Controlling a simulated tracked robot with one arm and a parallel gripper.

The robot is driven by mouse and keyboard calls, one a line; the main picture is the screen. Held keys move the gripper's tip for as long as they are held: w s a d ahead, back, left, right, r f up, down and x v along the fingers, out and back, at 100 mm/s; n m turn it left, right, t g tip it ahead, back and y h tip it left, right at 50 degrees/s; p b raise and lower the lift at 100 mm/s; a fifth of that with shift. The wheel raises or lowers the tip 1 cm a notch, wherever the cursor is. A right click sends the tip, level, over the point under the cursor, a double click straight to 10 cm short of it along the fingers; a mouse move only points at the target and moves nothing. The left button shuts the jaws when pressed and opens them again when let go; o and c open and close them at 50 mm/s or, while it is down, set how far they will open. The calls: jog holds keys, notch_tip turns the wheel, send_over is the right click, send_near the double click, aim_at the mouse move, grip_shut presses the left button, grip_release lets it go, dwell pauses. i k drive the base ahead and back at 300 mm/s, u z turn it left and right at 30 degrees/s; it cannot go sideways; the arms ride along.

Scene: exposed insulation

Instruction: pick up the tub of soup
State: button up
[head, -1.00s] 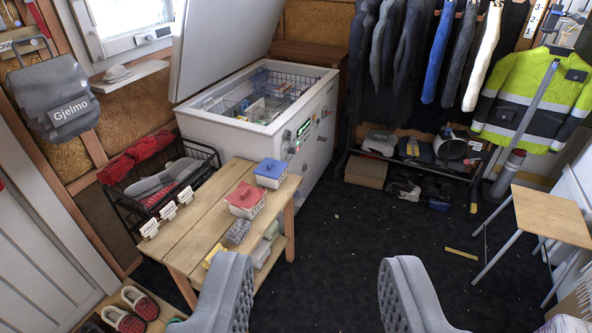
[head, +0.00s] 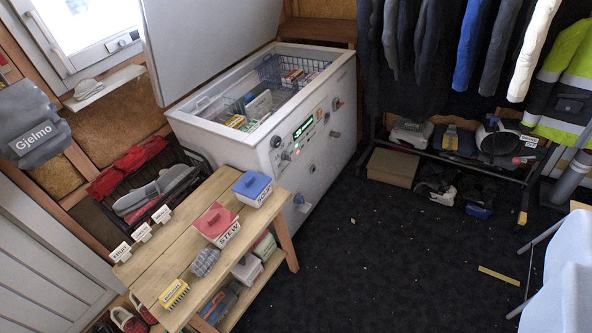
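The tub of soup (head: 253,189) is a white tub with a blue lid and the label SOUP. It stands upright at the far right corner of the wooden bench's top, near the freezer. The tub of stew (head: 217,224), with a red lid, stands in front of it and to its left, with a gap between them. My gripper's fingers do not show in the present view, so I cannot see whether they are open or shut.
The wooden bench (head: 169,254) also holds label cards, a grey item and a yellow brush (head: 173,294). The open chest freezer (head: 325,150) stands behind it. A smooth pale shape (head: 562,290) fills the lower right corner. The dark floor between is mostly clear.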

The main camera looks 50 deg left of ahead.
aim_at(253, 190)
jog(key=u, duration=0.2)
jog(key=i, duration=1.2)
jog(key=u, duration=0.95)
jog(key=i, duration=0.4)
jog(key=u, duration=0.15)
jog(key=k, duration=0.8)
jog(key=u, duration=0.2)
jog(key=i, duration=0.85)
jog(key=z, duration=0.1)
